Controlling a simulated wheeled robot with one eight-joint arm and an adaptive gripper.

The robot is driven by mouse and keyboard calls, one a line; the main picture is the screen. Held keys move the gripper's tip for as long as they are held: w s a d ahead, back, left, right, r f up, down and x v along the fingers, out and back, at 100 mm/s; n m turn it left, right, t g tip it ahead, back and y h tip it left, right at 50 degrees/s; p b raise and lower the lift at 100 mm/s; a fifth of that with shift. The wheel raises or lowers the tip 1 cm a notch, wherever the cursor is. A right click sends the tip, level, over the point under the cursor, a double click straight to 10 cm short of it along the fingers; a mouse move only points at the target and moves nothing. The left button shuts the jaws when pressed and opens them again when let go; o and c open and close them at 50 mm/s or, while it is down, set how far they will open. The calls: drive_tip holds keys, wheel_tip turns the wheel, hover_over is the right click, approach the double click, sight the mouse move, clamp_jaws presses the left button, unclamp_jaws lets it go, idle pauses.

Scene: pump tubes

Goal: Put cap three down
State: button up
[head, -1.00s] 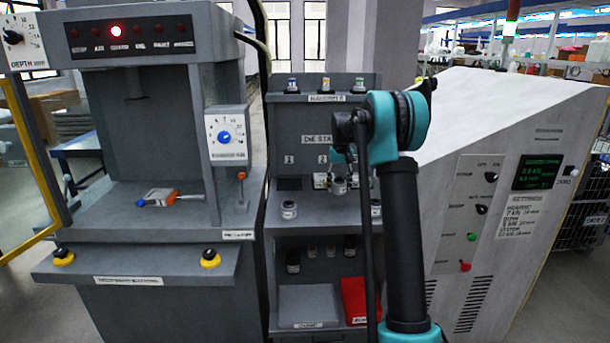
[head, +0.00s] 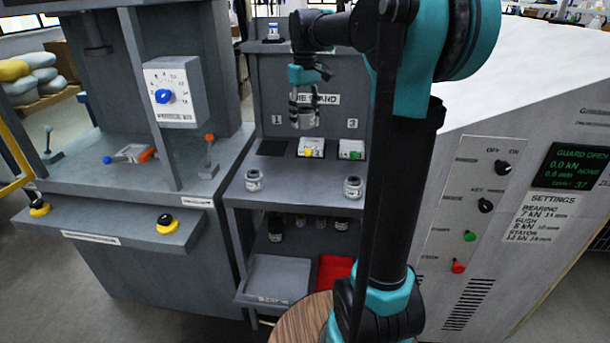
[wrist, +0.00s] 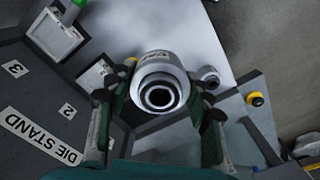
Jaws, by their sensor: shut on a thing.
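My gripper (head: 305,100) is raised in front of the die stand's back panel, above the shelf. It is shut on a pale silver round cap (head: 304,119), which hangs clear of the shelf. In the wrist view the held cap (wrist: 158,88) sits between the two fingers (wrist: 160,105), with a dark ring around its open centre. Two similar small caps stand on the shelf's front, one at the left (head: 254,181) and one at the right (head: 352,188). I cannot read a number on any cap.
The die stand shelf (head: 285,197) has a dark empty slot (head: 272,148) at 1, a yellow-marked die (head: 311,149) near the middle and a green-marked die (head: 350,150) at 3. A grey tray (head: 277,278) and red tray (head: 335,271) lie below. The shelf's middle front is clear.

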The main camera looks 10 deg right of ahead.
sight(305, 180)
wheel_tip(305, 180, down, 20)
drive_tip(key=shift+s+r, duration=0.15)
idle(0.5)
drive_tip(key=o, duration=1.4)
